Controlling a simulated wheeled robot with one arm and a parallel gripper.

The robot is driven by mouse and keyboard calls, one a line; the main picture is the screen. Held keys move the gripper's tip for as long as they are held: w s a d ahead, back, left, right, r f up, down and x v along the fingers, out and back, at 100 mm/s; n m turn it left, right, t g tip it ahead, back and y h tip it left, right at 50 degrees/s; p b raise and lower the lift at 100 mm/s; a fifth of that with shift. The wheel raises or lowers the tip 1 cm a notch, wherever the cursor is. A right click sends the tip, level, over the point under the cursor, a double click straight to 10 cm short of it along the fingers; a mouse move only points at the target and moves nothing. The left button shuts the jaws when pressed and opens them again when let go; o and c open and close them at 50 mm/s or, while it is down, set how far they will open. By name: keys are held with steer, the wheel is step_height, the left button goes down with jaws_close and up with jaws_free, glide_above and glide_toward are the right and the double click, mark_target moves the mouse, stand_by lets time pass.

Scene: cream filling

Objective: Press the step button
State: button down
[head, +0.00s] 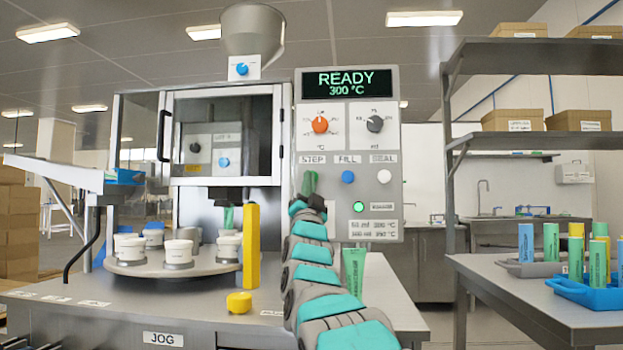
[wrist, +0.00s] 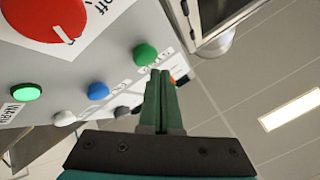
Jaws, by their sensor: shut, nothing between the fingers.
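The control panel (head: 391,90) shows READY 300 °C, with STEP, FILL and SEAL labels in a row. In the wrist view, the green step button (wrist: 145,54) sits just beyond my fingertips. In the head view my gripper (head: 310,174) covers the place under the STEP label, so the button is hidden there. My gripper is shut and empty, its green fingers (wrist: 161,74) together and pointing toward the panel. The tips look very close to the button; I cannot tell whether they touch it. The blue button (head: 348,177) and white button (head: 382,176) are to the right.
A lit green button (head: 358,207) is lower on the panel. A large red knob (wrist: 45,15) shows in the wrist view. The turntable (head: 130,268) with white cups and a yellow post (head: 252,247) stand left of my arm. Shelves and a table are at right.

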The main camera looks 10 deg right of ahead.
steer(key=shift+w, duration=0.2)
stand_by(0.6)
steer(key=shift+w+d, duration=0.15)
steer(key=shift+w, duration=0.05)
steer(key=shift+w+d, duration=0.15)
steer(key=shift+w, duration=0.4)
stand_by(1.0)
steer(key=shift+s+a+b, duration=0.3)
steer(key=shift+s+b, duration=0.1)
steer(key=shift+s, duration=0.5)
steer(key=s, duration=0.1)
steer(key=s+a+b, duration=0.1)
steer(key=s, duration=0.1)
steer(key=s+b, duration=0.1)
steer(key=shift+s+a, duration=0.25)
steer(key=shift+s, duration=0.15)
